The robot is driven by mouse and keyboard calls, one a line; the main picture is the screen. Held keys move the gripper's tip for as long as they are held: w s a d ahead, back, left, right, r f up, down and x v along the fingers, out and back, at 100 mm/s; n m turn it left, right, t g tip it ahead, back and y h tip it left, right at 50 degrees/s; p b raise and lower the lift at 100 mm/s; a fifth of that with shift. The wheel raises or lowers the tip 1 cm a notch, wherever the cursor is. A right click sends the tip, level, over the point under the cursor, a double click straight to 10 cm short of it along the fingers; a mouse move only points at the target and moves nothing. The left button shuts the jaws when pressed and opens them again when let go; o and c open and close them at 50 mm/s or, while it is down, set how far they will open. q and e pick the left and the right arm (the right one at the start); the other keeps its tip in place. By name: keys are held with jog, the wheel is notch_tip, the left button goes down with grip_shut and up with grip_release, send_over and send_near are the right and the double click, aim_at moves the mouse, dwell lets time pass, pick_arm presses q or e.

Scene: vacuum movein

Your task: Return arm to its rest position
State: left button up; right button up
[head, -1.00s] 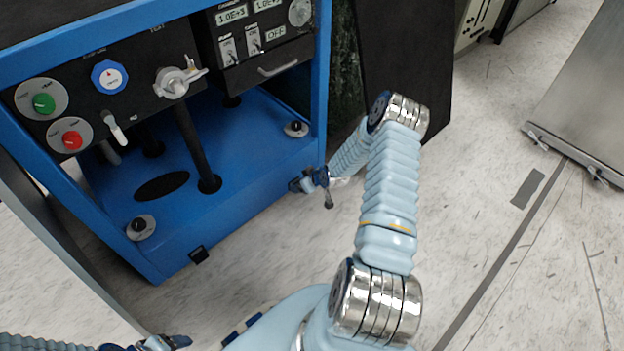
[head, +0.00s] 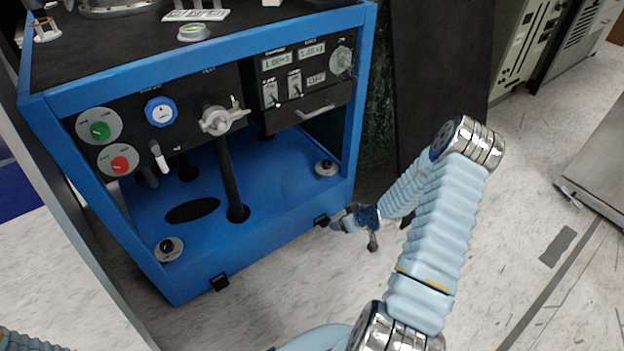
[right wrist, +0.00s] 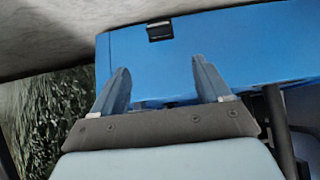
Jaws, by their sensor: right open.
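My right arm (head: 432,225) comes up from the bottom of the head view in a light blue sleeve with silver joints and bends back toward the blue cart. My right gripper (head: 338,223) is near the cart's lower front right corner. In the right wrist view its two fingers (right wrist: 160,84) stand apart with nothing between them. The blue cart (right wrist: 225,55) fills the area beyond them. Whether a fingertip touches the cart cannot be told. Only a bit of my left arm's sleeve (head: 25,342) shows at the lower left of the head view; the left gripper is out of view.
The blue cart (head: 275,200) has a black panel with a green button (head: 100,130), a red button (head: 120,164), a blue dial (head: 161,112) and a silver valve handle (head: 217,121). A dark panel (head: 430,75) stands behind my arm. The floor (head: 530,200) at right is open.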

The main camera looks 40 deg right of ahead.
jog(key=s+a+r+m+g+y+p, duration=0.1)
jog(key=a+r+g+y+p, duration=0.15)
jog(key=a, duration=0.85)
jog(key=s+a+r+g+y+p, duration=0.1)
jog(key=a+r+p, duration=0.15)
jog(key=a, duration=0.85)
jog(key=s+a+r+g+p, duration=0.3)
jog(key=s+a+g+p, duration=0.1)
jog(key=s+a, duration=0.7)
jog(key=shift+a+r+m+y+p, duration=0.15)
jog(key=shift+a+m+y+p, duration=0.25)
jog(key=shift+a, duration=0.7)
